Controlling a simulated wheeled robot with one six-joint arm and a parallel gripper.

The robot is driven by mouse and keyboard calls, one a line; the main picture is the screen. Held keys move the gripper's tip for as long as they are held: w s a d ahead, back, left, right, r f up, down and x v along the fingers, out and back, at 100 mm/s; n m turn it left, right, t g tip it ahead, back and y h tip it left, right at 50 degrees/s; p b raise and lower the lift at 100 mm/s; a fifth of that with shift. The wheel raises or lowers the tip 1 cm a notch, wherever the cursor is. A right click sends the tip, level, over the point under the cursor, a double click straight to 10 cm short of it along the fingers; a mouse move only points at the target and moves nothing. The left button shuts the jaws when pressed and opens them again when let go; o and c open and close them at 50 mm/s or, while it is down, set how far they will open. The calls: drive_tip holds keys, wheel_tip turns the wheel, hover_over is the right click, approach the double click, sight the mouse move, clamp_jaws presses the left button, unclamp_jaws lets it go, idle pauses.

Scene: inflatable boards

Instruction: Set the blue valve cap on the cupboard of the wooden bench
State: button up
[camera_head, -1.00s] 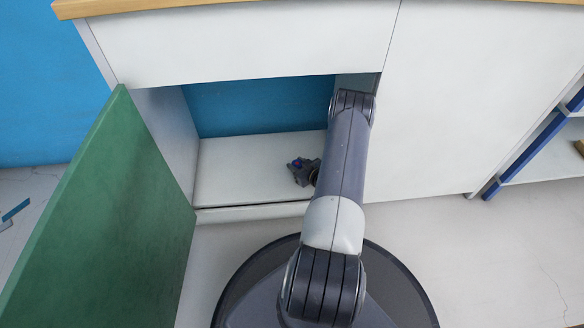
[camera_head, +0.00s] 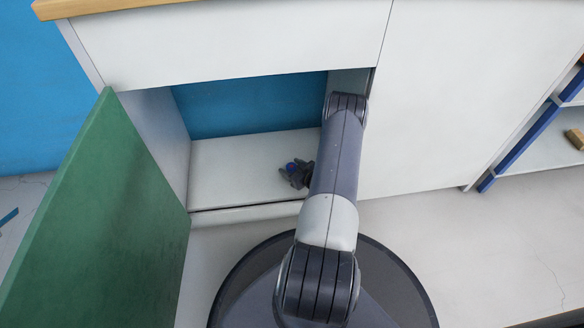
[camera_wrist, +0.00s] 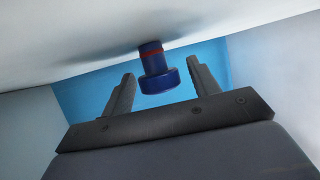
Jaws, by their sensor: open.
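The blue valve cap (camera_wrist: 157,78), with a red band, rests on the white cupboard floor (camera_wrist: 60,45), which appears at the top of the wrist view. My gripper (camera_wrist: 161,70) is open, with one finger on each side of the cap and a visible gap to both. My arm hides the right part of the cupboard of the wooden bench (camera_head: 230,45).
A green door (camera_head: 100,215) stands open at the left of the cupboard. The cupboard floor left of my gripper is clear. A blue-framed shelf (camera_head: 520,145) stands at the far right.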

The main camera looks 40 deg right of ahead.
drive_tip(key=shift+r, duration=0.15)
drive_tip(key=p+v, duration=0.4)
drive_tip(key=v, duration=0.8)
drive_tip(key=shift+r, duration=0.1)
